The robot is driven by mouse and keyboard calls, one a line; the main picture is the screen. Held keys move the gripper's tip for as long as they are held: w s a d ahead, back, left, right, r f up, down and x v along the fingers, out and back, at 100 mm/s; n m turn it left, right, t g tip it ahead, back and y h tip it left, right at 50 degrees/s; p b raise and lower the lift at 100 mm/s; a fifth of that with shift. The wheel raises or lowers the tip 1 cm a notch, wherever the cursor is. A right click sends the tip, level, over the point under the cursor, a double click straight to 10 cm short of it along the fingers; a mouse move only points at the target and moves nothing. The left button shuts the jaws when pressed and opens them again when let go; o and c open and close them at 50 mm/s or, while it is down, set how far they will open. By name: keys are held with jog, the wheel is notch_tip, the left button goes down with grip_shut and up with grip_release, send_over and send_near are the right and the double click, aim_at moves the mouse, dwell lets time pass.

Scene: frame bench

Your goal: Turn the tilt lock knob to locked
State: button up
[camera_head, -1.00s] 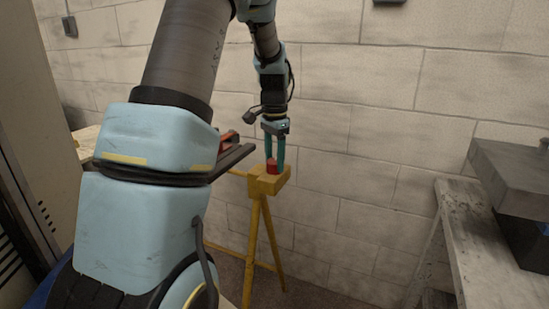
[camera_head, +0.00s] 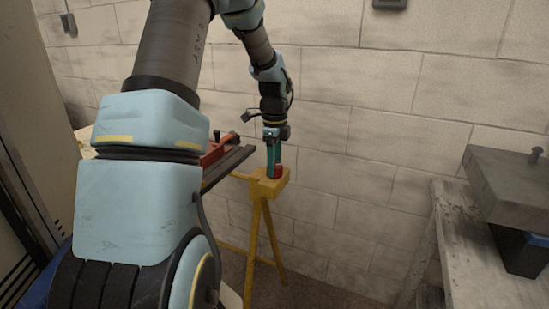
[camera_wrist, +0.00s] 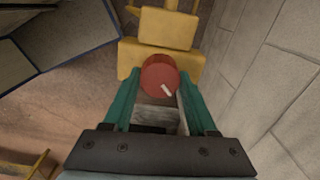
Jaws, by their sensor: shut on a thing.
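The tilt lock knob (camera_wrist: 160,77) is round and red with a short white mark on its face, which points toward the lower right in the wrist view. It sits on a yellow block (camera_head: 266,188) at the top of a yellow stand (camera_head: 262,230). My gripper (camera_wrist: 161,90) points down with its teal fingers on either side of the knob, shut on it. In the head view the knob (camera_head: 278,171) shows as a small red patch beside the fingers. I cannot read any locked or unlocked marking.
A red and dark frame part (camera_head: 228,160) lies left of the stand, close to my arm. A grey workbench (camera_head: 470,240) with a dark metal block (camera_head: 508,190) stands at the right. A block wall (camera_head: 370,130) is close behind the stand.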

jog(key=m+p, duration=0.1)
jog(key=m, duration=0.1)
jog(key=m+p, duration=0.2)
jog(key=shift+r+m+p, duration=0.2)
jog(key=shift+m+p, duration=0.1)
jog(key=shift+d+f+m+p, duration=0.1)
jog(key=shift+f+m+p, duration=0.05)
jog(key=shift+m+p, duration=1.35)
jog(key=shift+m, duration=0.3)
jog(key=o, duration=1.4)
jog(key=shift+f, duration=0.1)
jog(key=shift+c, duration=0.2)
notch_tip(320, 180, up, 11)
jog(key=b, duration=0.2)
